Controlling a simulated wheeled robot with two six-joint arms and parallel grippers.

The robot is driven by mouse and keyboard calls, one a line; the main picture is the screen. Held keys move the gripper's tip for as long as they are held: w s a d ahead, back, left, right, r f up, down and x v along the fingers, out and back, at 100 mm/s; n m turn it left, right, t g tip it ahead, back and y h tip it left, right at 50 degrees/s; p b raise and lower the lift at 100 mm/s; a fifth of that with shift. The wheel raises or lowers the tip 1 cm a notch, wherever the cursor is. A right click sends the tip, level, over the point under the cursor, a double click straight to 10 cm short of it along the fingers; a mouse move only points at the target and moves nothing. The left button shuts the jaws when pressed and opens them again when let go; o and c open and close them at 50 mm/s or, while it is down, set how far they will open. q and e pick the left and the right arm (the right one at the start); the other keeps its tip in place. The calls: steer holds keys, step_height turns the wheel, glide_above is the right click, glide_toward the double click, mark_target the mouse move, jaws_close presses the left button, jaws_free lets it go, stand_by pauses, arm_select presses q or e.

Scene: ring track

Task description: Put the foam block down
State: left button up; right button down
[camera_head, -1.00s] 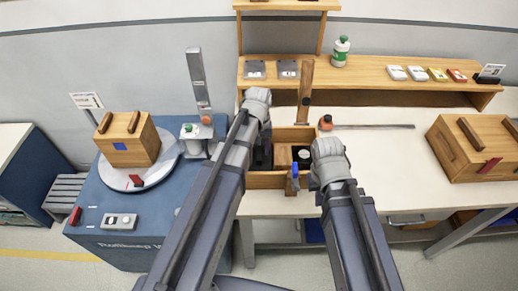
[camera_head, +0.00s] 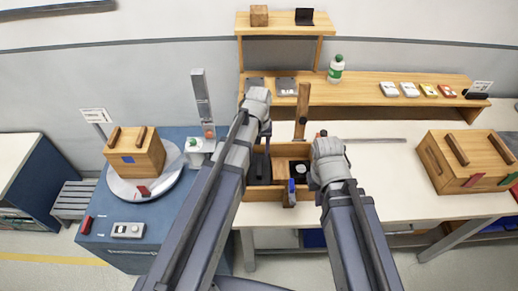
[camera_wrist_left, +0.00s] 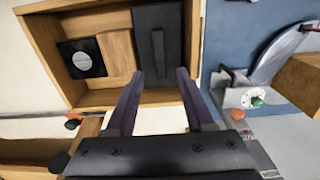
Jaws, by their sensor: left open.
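A dark slab (camera_wrist_left: 158,45) with a black raised strip lies in one compartment of a wooden tray (camera_wrist_left: 198,30); it looks like the foam block, but I cannot be sure. The tray stands on the bench in the head view (camera_head: 265,193). My left gripper (camera_wrist_left: 160,74) is open, its two fingers apart at the slab's near end, with nothing seen between them. I cannot tell whether they touch it. In the head view my left wrist partly hides the tray. My right wrist (camera_head: 327,160) is at the tray's right; its fingers are hidden.
The tray also holds a black square with a pale disc (camera_wrist_left: 82,58) and a wooden piece (camera_wrist_left: 118,52). A shelf (camera_head: 360,84) stands behind. A lidded wooden box (camera_head: 465,160) is at the right; another (camera_head: 135,155) sits on a turntable at the left.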

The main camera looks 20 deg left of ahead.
arm_select(q)
steer(key=s+d+r+m+y+p, duration=0.1)
steer(key=s+d+r+m+p, duration=0.1)
steer(key=s+d+m, duration=0.5)
steer(key=s+d+r, duration=0.1)
steer(key=s+d, duration=0.2)
steer(key=s, duration=0.4)
steer(key=shift+s+d+r, duration=0.15)
steer(key=shift+d+r, duration=0.05)
steer(key=shift+d, duration=0.05)
arm_select(e)
step_height(320, 180, up, 3)
steer(key=shift+r, duration=0.15)
